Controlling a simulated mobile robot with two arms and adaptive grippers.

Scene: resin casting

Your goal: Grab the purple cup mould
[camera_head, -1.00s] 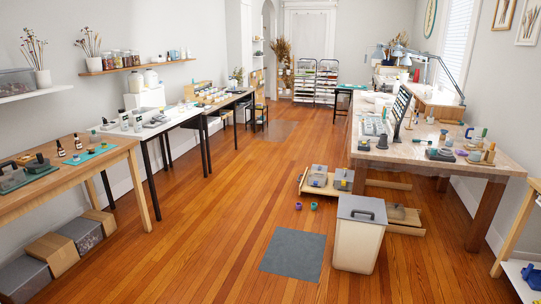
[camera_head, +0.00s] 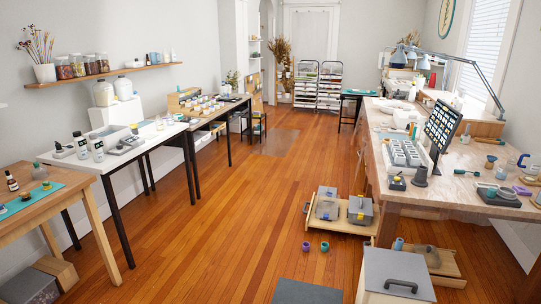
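A small purple cup (camera_head: 306,246) stands on the wooden floor near the middle of the room. A similar teal cup (camera_head: 325,247) stands just to its right, a small gap apart. Both appear upright. A flat purple item (camera_head: 522,190) lies on the right worktable, too small to make out clearly. Neither of my grippers shows in the head view.
A low wooden platform (camera_head: 345,226) with grey lidded boxes is behind the cups. A lidded bin (camera_head: 398,275) and grey mat (camera_head: 307,291) are in front. The long worktable (camera_head: 450,196) is at right, tables at left. The central floor is clear.

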